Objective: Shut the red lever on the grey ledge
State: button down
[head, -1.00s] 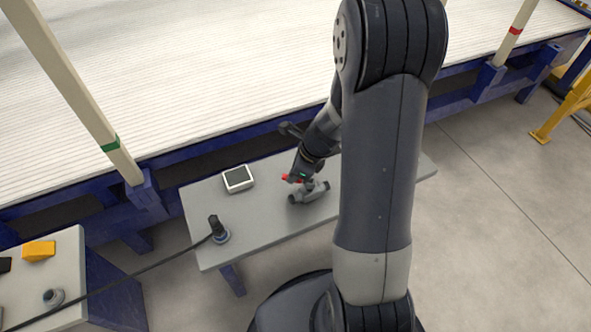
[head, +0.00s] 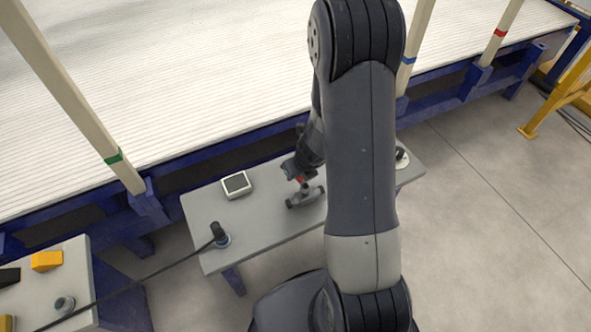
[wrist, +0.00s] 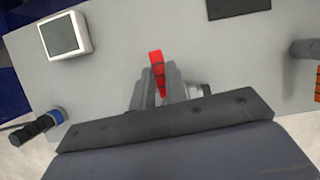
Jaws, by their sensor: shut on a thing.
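The red lever (wrist: 156,58) shows in the wrist view between the two fingers of my gripper (wrist: 158,88), its red end sticking out past the fingertips. My gripper is shut on it. In the head view a small part of the red lever (head: 301,180) shows just below my gripper (head: 298,173), above a grey valve body (head: 306,197). The valve stands on the grey ledge (head: 262,222). My gripper and arm hide part of the lever and valve.
A white box with a dark screen (head: 236,185) lies left of the valve. A dark cylinder with a blue ring (head: 220,236) and a cable stands at the ledge's left end. A round white-based item (head: 402,157) is at the right end. Long pale pipes lie behind.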

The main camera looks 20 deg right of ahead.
aim_at(305, 185)
jog(key=shift+d+m, duration=0.2)
jog(key=shift+m, duration=0.4)
jog(key=c, duration=1.4)
grip_release()
jog(key=shift+c, duration=0.2)
jog(key=a+p+v, duration=0.1)
jog(key=p+v, duration=0.6)
jog(key=v, duration=0.3)
jog(key=shift+d+r, duration=0.25)
jog(key=shift+r, duration=0.2)
jog(key=shift+s+f, duration=0.15)
jog(key=shift+f, duration=0.05)
jog(key=b+x, duration=0.3)
jog(key=x, duration=0.2)
jog(key=b+x, duration=0.3)
jog(key=x, duration=0.2)
jog(key=shift+w+d+f+b, duration=0.2)
jog(key=shift+f+b, duration=0.1)
jog(key=shift+b, duration=0.1)
jog(key=shift+r, duration=0.1)
